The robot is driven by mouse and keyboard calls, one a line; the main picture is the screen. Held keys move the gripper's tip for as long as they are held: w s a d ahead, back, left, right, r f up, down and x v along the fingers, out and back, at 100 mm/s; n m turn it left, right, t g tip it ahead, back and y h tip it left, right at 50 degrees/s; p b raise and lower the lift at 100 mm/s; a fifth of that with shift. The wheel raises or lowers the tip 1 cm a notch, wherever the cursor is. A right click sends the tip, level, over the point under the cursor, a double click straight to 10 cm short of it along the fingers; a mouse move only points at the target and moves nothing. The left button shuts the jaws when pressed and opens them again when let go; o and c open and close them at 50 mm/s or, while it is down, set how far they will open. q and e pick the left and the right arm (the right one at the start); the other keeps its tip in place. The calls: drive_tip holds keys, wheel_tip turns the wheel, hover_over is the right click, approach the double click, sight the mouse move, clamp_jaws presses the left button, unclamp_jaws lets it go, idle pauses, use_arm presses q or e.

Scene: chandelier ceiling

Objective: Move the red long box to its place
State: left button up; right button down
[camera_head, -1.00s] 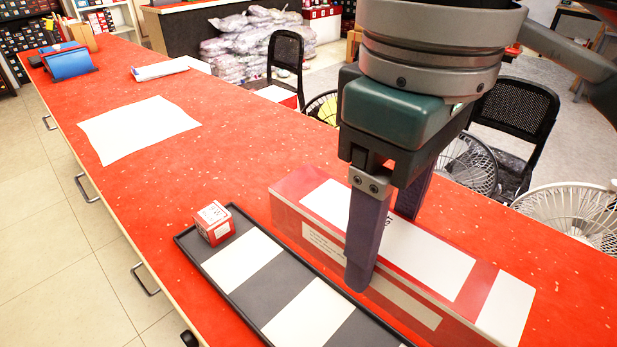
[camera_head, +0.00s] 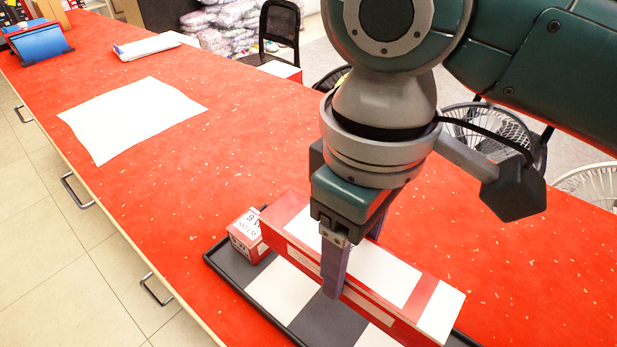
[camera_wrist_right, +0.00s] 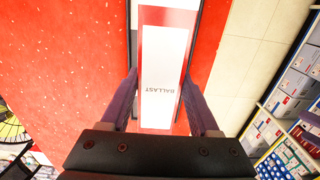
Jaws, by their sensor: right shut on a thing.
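The red long box (camera_head: 420,297), red with white panels, is gripped across its middle by my right gripper (camera_head: 353,258). In the right wrist view the box (camera_wrist_right: 164,50), marked "BALLAST", lies between the two purple fingers (camera_wrist_right: 160,88). The box is over the black-rimmed tray (camera_head: 276,288) with grey and white sections, roughly along its length. It hides the tray's far side. I cannot tell whether it touches the tray floor. A small red and white box (camera_head: 246,238) sits at the tray's left end, close to the long box's end. My left gripper is not in view.
The red speckled counter (camera_head: 190,190) is clear around the tray. A white sheet (camera_head: 132,117) lies further left, with a paper stack (camera_head: 152,46) and a blue item (camera_head: 40,44) beyond. Chairs (camera_head: 280,28) and fans (camera_head: 490,135) stand behind the counter.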

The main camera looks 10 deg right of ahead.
sight(347, 279)
wheel_tip(347, 279, down, 5)
drive_tip(key=shift+r+b, duration=0.1)
drive_tip(key=shift+b, duration=0.35)
drive_tip(key=shift+f+b, duration=0.5)
drive_tip(key=shift+f, duration=1.4)
drive_tip(key=shift+f, duration=0.15)
drive_tip(key=shift+c, duration=0.6)
unclamp_jaws()
